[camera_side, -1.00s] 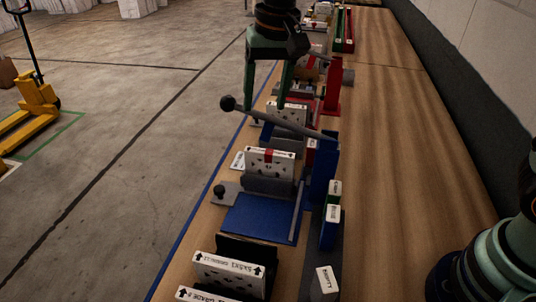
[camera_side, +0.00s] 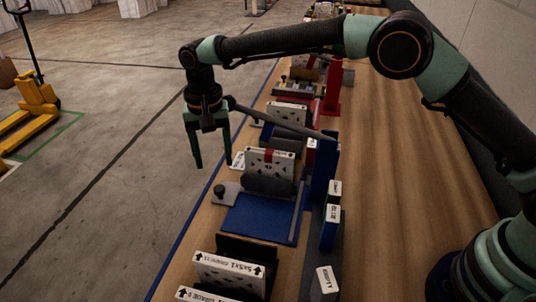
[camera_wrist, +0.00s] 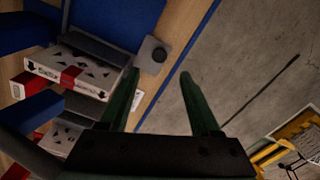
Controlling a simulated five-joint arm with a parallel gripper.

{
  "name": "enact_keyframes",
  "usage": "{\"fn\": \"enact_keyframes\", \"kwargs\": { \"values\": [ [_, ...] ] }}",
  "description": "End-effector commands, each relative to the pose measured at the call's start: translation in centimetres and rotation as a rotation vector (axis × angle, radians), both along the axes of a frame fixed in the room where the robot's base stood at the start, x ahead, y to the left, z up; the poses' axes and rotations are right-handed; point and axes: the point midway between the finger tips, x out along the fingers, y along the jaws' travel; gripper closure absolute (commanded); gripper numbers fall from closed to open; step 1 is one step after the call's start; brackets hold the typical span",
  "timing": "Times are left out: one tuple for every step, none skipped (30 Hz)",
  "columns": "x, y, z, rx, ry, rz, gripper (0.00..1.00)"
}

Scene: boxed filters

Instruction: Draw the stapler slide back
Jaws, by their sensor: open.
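The stapler has a blue base (camera_side: 262,218), a blue post (camera_side: 322,170) and a long grey lever (camera_side: 275,122) slanting up to the left. A grey slide plate (camera_side: 231,196) with a black knob (camera_side: 219,190) sticks out at the base's left edge. A white box with a red band (camera_side: 268,160) stands on the stapler behind the slide. My gripper (camera_side: 212,158) is open and empty, pointing down above and behind the knob. In the wrist view the knob (camera_wrist: 160,54) appears just beyond the gap between my open fingertips (camera_wrist: 159,75).
White filter boxes (camera_side: 230,272) stand in a black holder at the front. Small labelled blocks (camera_side: 332,212) stand right of the stapler. A red station (camera_side: 331,95) and more boxes are farther back. The right side of the wooden bench (camera_side: 400,200) is clear.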

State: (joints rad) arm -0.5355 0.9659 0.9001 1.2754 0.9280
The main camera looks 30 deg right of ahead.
Motion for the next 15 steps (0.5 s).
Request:
{"fn": "enact_keyframes", "kwargs": {
  "values": [
    [-0.1, -0.1, -1.2, -0.003, 0.006, 0.0, 0.36],
    [-0.1, -0.1, -1.8, -0.003, 0.004, 0.0, 0.36],
    [-0.1, -0.1, -2.6, -0.003, 0.004, 0.0, 0.36],
    [-0.1, -0.1, -3.2, -0.003, 0.004, 0.0, 0.36],
    [-0.1, -0.1, -3.8, -0.003, 0.006, 0.0, 0.36],
    [-0.1, -0.1, -4.5, -0.003, 0.004, 0.0, 0.36],
    [-0.1, -0.1, -5.0, -0.003, 0.004, 0.0, 0.36],
    [-0.1, -0.1, -5.5, -0.003, 0.004, 0.0, 0.36],
    [-0.1, -0.1, -6.1, -0.002, 0.003, 0.0, 0.36],
    [-0.1, -0.1, -6.5, -0.002, 0.003, 0.0, 0.36],
    [-0.1, -0.1, -6.9, -0.002, 0.003, 0.0, 0.36],
    [0.0, -0.1, -7.3, -0.001, 0.002, 0.0, 0.36],
    [0.0, -0.1, -7.6, -0.001, 0.002, 0.0, 0.36],
    [-0.1, -0.1, -7.8, -0.001, 0.002, 0.0, 0.36],
    [-0.1, -0.1, -8.1, -0.001, 0.002, 0.0, 0.36]
  ]
}}
